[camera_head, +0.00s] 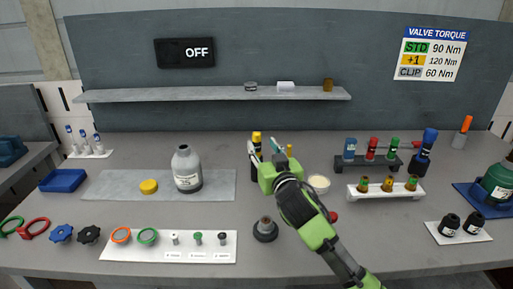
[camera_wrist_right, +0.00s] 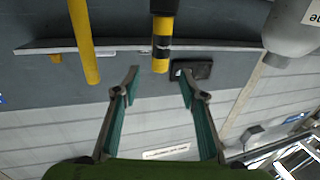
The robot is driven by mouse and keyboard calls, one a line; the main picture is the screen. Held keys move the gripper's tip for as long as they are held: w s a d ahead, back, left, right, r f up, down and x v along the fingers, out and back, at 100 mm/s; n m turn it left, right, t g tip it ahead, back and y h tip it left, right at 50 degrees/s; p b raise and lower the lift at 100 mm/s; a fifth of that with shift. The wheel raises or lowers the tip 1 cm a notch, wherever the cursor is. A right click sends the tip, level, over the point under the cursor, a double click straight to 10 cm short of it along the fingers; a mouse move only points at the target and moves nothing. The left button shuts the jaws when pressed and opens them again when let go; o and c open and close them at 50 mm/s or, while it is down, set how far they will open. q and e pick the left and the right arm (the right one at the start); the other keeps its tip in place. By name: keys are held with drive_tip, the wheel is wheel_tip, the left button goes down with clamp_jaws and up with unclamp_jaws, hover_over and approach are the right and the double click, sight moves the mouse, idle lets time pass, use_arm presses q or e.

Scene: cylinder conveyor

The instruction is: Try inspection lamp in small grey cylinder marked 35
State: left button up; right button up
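A grey cylinder (camera_head: 186,172) with a narrow neck and a white label stands upright on a grey mat; I cannot read a 35 on it. Part of it shows at the upper right of the right wrist view (camera_wrist_right: 290,32). A black and yellow rod (camera_head: 257,138), perhaps the inspection lamp, stands behind my right gripper. In the right wrist view its yellow end (camera_wrist_right: 161,60) appears between the fingertips, with no clear contact. My right gripper (camera_wrist_right: 158,78) is open, with its teal-padded fingers apart. My left gripper is out of view.
A yellow cap (camera_head: 149,186) lies on the grey mat (camera_head: 118,186), left of the cylinder. A second yellow rod (camera_wrist_right: 84,45) is beside the right gripper. A dark valve-like part (camera_head: 265,231) stands in front. A wall display (camera_head: 185,52) reads OFF above the shelf (camera_head: 190,95).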

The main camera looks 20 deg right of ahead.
sight(258, 140)
drive_tip(key=shift+w, duration=1.15)
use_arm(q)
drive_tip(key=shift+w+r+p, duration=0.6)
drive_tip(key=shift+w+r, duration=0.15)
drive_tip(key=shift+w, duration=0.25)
use_arm(e)
drive_tip(key=shift+w+f, duration=0.2)
drive_tip(key=shift+w, duration=1)
drive_tip(key=shift+w+f, duration=0.15)
drive_tip(key=shift+w, duration=1)
drive_tip(key=shift+d, duration=0.1)
drive_tip(key=shift+c, duration=0.4)
clamp_jaws()
